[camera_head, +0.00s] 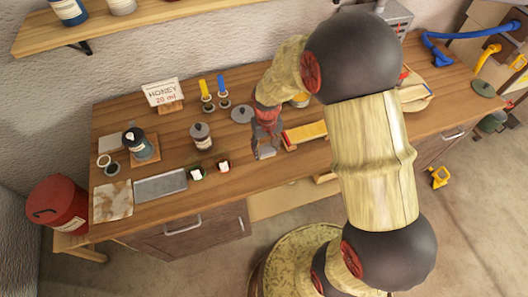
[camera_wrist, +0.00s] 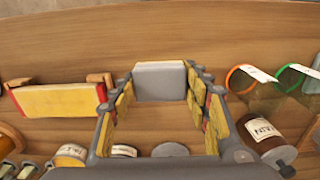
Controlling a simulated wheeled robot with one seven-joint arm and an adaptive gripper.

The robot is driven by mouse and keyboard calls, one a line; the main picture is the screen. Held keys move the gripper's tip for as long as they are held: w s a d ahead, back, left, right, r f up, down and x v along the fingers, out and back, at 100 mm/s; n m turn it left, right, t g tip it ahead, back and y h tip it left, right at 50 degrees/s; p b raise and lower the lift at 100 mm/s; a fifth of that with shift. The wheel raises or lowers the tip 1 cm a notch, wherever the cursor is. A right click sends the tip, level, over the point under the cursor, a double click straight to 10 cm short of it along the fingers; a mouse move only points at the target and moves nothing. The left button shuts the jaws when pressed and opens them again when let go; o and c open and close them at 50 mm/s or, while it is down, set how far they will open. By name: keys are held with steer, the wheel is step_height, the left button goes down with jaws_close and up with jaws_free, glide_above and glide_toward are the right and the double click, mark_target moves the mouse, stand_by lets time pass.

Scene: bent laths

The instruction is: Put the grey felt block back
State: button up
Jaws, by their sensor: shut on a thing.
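The grey felt block (camera_wrist: 160,80) is a pale grey box in the wrist view, between the fingertips of my gripper (camera_wrist: 160,88). The fingers, with yellow and red pads, are shut on its two sides. In the head view my gripper (camera_head: 266,140) points down over the middle of the wooden bench, and the block (camera_head: 265,154) shows at its lower end. I cannot tell whether the block touches the bench top.
A yellow board with red edges (camera_head: 305,133) lies right of my gripper. A lidded jar (camera_head: 201,137) and two small tagged cups (camera_head: 223,167) stand to the left. A grey flat slab (camera_head: 160,185) and a stained sheet (camera_head: 113,201) lie near the front-left edge. Bench between has bare wood.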

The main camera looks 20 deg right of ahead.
mark_target(264, 147)
steer(key=w+f, duration=0.3)
steer(key=shift+d+f, duration=0.15)
steer(key=shift+f, duration=0.15)
steer(key=shift+f+b, duration=0.5)
steer(key=shift+f, duration=1.05)
steer(key=shift+f, duration=0.1)
steer(key=o, duration=1.1)
